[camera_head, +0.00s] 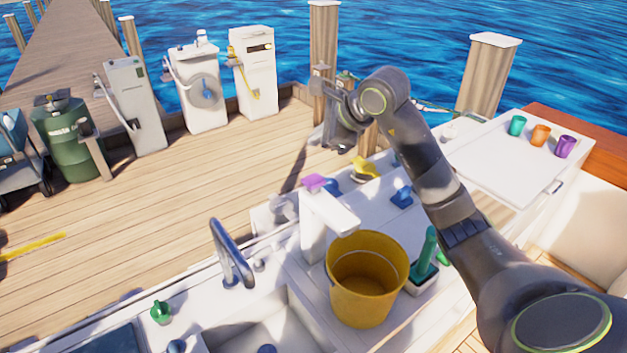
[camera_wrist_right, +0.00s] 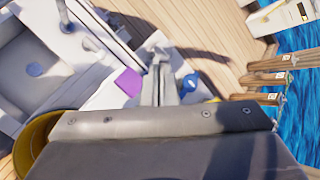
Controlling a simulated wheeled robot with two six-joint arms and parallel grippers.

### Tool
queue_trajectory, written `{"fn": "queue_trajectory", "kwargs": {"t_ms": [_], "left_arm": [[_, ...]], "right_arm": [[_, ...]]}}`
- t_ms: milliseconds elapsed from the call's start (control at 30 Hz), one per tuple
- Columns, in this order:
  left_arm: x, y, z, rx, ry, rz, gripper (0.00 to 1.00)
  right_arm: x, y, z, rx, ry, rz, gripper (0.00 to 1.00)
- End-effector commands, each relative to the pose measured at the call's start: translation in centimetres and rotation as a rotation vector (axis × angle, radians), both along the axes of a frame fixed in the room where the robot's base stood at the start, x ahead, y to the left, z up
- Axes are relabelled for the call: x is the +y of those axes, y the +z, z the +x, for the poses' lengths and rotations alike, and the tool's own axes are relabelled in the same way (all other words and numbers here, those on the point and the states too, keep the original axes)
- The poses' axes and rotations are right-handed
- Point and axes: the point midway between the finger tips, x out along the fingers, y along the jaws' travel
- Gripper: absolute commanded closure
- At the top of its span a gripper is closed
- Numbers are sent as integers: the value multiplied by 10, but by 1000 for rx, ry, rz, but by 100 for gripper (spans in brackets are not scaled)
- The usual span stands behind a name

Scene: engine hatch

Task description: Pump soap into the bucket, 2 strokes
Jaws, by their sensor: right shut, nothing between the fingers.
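The soap pump (camera_head: 325,222) is a white dispenser with a spout and a purple top (camera_head: 314,182), standing on the white counter. The yellow bucket (camera_head: 368,301) stands upright in front of it, its open mouth by the spout end. My right gripper (camera_head: 341,148) is shut and empty, above and behind the purple top in the head view and apart from it there. In the right wrist view the purple top (camera_wrist_right: 128,82) lies just left of the fingers (camera_wrist_right: 157,88), and part of the bucket (camera_wrist_right: 32,140) shows at lower left. My left gripper is out of view.
A sink with a curved faucet (camera_head: 231,255) is left of the bucket. A green-handled brush (camera_head: 427,255) in a holder stands right of it. A yellow item (camera_head: 366,169) and blue items (camera_head: 402,197) lie behind. Several cups (camera_head: 540,134) stand at far right.

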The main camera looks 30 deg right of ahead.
Motion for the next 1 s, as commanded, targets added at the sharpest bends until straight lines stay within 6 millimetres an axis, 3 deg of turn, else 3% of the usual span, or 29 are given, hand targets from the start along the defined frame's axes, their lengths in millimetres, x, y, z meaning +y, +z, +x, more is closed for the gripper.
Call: {"fn": "queue_trajectory", "kwargs": {"t_ms": [433,1000], "left_arm": [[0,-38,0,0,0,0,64],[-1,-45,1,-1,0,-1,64]], "right_arm": [[0,-65,0,-1,1,1,100],[0,-71,0,-1,1,1,100]]}}
